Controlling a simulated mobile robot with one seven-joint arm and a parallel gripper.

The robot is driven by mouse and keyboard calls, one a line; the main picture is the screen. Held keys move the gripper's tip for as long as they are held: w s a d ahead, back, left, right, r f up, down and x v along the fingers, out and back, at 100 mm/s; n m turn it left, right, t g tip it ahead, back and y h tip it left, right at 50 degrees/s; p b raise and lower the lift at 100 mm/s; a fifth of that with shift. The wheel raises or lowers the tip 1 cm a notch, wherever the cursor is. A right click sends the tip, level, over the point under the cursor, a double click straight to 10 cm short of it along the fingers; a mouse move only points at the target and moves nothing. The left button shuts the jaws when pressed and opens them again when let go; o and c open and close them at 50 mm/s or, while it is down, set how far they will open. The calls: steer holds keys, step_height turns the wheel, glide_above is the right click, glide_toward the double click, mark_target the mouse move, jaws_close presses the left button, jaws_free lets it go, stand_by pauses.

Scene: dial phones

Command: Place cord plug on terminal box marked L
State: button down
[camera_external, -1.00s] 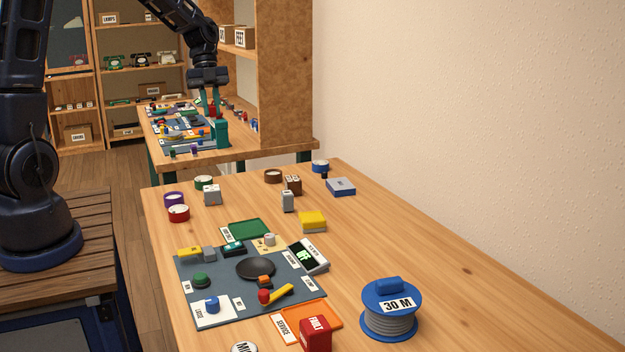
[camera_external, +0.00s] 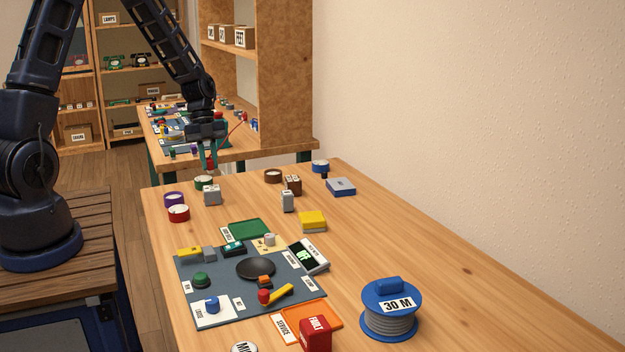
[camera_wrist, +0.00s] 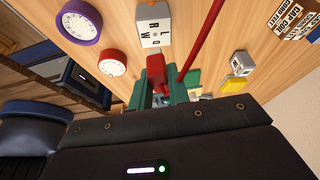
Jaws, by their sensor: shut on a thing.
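My gripper (camera_external: 209,168) is shut on a red cord plug (camera_wrist: 156,68), with its green fingers on either side of it. The plug hangs above the far left end of the near table. A red cord (camera_wrist: 200,40) trails from it, and in the outside view it arcs up and right behind the gripper. A pale grey terminal box (camera_external: 212,195) stands just below and in front of the gripper. In the wrist view this box (camera_wrist: 154,24) carries several letters, including what looks like an L, just beyond the plug. The plug is apart from the table.
A crowded grey mat (camera_external: 220,309) lies nearer. The table's right side is mostly clear.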

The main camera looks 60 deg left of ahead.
mark_target(211, 188)
steer(key=shift+f, duration=2.35)
steer(key=shift+f, duration=0.1)
steer(key=c, duration=1.3)
jaws_free()
steer(key=shift+c, duration=0.2)
steer(key=v, duration=1.2)
